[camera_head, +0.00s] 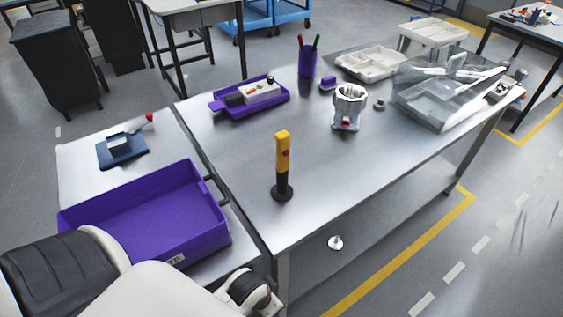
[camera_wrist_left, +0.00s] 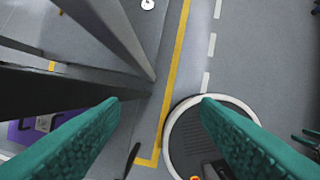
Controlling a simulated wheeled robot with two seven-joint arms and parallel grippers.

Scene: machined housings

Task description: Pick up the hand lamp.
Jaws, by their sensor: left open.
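The hand lamp (camera_head: 283,165) has a yellow upper body with a small red spot and a black lower part with a round black foot. It stands upright on the steel table (camera_head: 235,160), near the front edge. My left gripper (camera_wrist_left: 160,99) shows in the left wrist view as two teal fingers spread apart with nothing between them. It points down past the table at the floor, away from the lamp. The lamp is not in the left wrist view. Small teal parts at that view's right edge may be my right gripper (camera_wrist_left: 306,141); its jaws are unclear.
A purple bin (camera_head: 150,225) stands on a lower side table to the left. Behind the lamp are a purple tray (camera_head: 222,109), a purple pen cup (camera_head: 308,62), a white machined housing (camera_head: 349,105) and a clear box (camera_head: 435,100). The table around the lamp is clear.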

